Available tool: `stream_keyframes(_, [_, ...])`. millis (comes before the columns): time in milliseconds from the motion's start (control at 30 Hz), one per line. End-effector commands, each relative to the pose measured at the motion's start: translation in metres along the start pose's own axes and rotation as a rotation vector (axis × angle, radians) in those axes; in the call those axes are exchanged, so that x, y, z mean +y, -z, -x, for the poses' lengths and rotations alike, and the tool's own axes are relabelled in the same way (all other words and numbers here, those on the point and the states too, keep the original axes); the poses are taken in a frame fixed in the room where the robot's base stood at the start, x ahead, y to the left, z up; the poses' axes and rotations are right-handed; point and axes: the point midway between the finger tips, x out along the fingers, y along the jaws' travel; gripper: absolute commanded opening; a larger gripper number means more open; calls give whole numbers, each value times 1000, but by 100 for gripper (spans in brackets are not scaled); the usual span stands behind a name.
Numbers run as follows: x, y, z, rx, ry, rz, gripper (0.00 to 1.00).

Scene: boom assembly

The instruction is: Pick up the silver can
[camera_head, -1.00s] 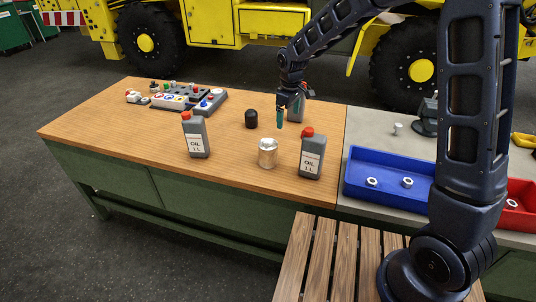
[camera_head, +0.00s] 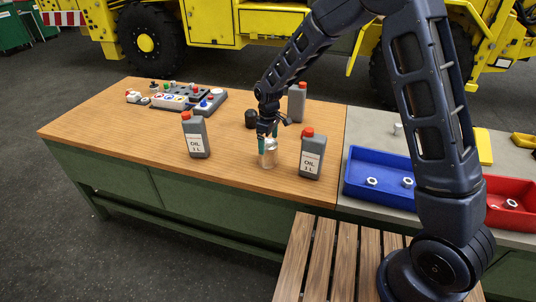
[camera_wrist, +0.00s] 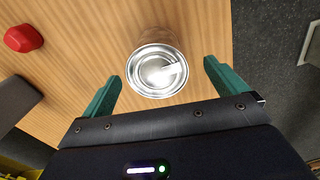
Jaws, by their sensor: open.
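The silver can (camera_head: 269,158) stands upright on the wooden table top, between two grey oil bottles in the head view. In the wrist view its round shiny top (camera_wrist: 157,71) lies just beyond and between my fingertips. My gripper (camera_head: 268,142) is over the can, pointing down, with its green fingers spread to either side of it. In the wrist view my gripper (camera_wrist: 161,78) is open and has nothing between its pads that I can see it touch. The can's upper rim is partly hidden by my gripper in the head view.
Grey oil bottles with red caps stand left (camera_head: 196,136), right (camera_head: 312,155) and behind (camera_head: 297,103). A black cylinder (camera_head: 251,119) stands behind the can. A control box (camera_head: 190,97) is at the back left. A blue tray (camera_head: 378,178) and a red tray (camera_head: 512,207) lie to the right.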

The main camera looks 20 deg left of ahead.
Motion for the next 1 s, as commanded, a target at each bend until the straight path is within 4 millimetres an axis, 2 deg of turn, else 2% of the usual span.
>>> stream_keyframes(367, [5,5,-44,-1,1,1,97])
stream_keyframes(633, [5,5,-48,1,-1,0,97])
stream_keyframes(667, [5,5,-48,1,-1,0,93])
stream_keyframes(967, [5,5,-48,1,0,0,34])
stream_keyframes(1000, [5,5,-48,2,-1,0,34])
